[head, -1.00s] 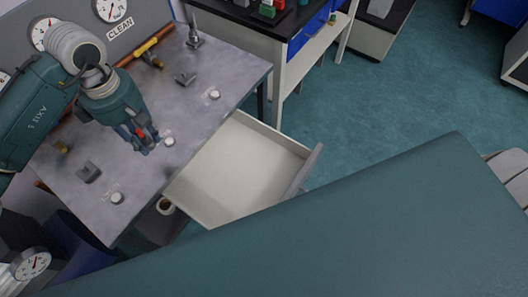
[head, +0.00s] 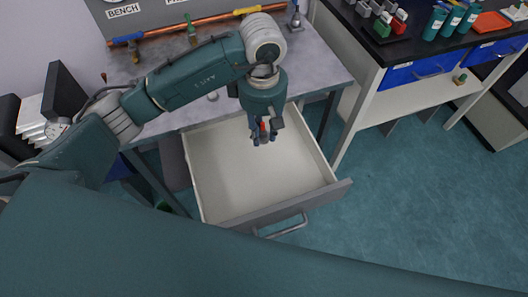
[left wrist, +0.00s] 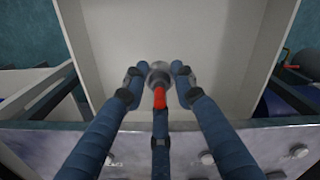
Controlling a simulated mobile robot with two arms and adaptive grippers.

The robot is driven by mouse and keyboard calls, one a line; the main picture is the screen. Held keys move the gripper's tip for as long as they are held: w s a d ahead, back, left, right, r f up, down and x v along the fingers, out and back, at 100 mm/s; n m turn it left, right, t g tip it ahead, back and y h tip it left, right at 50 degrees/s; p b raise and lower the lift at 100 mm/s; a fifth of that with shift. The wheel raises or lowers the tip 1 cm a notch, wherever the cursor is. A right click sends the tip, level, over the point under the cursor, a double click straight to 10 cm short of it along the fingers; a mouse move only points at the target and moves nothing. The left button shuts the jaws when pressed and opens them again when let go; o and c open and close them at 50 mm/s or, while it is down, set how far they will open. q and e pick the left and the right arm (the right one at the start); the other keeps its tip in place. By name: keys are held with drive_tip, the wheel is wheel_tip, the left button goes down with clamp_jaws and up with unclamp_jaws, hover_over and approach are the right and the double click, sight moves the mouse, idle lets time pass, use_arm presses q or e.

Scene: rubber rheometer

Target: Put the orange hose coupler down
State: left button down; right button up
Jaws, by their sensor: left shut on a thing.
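My left gripper (head: 264,136) points down over the open drawer and is shut on the orange hose coupler (head: 263,126), which shows as a small orange-red piece between the fingers. In the left wrist view the coupler (left wrist: 160,98) shows orange-red with a round grey end, between the blue fingers of my left gripper (left wrist: 158,82). The fingers hide part of it. The drawer (head: 210,183) is pale inside and looks empty. The coupler appears held above the drawer floor, apart from it. My right gripper is not in view.
The grey bench top (head: 320,58) lies behind the drawer, with pipes along its back. A black-topped table (head: 352,32) at the right carries red, green and teal items, with blue drawers (head: 420,68) beneath. The drawer front (head: 330,197) stands out over open floor.

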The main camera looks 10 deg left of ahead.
use_arm(q)
hover_over(263, 160)
wheel_tip(263, 160, down, 5)
drive_tip(key=shift+d+f+p, duration=0.1)
drive_tip(key=shift+f+p, duration=0.05)
drive_tip(key=shift+p, duration=0.15)
drive_tip(key=shift+f, duration=0.55)
wheel_tip(263, 160, down, 4)
drive_tip(key=shift+r, duration=0.1)
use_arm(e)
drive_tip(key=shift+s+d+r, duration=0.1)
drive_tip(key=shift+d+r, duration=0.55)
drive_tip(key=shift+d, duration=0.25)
use_arm(q)
drive_tip(key=shift+f, duration=0.3)
drive_tip(key=c, duration=1.4)
unclamp_jaws()
drive_tip(key=shift+r, duration=0.1)
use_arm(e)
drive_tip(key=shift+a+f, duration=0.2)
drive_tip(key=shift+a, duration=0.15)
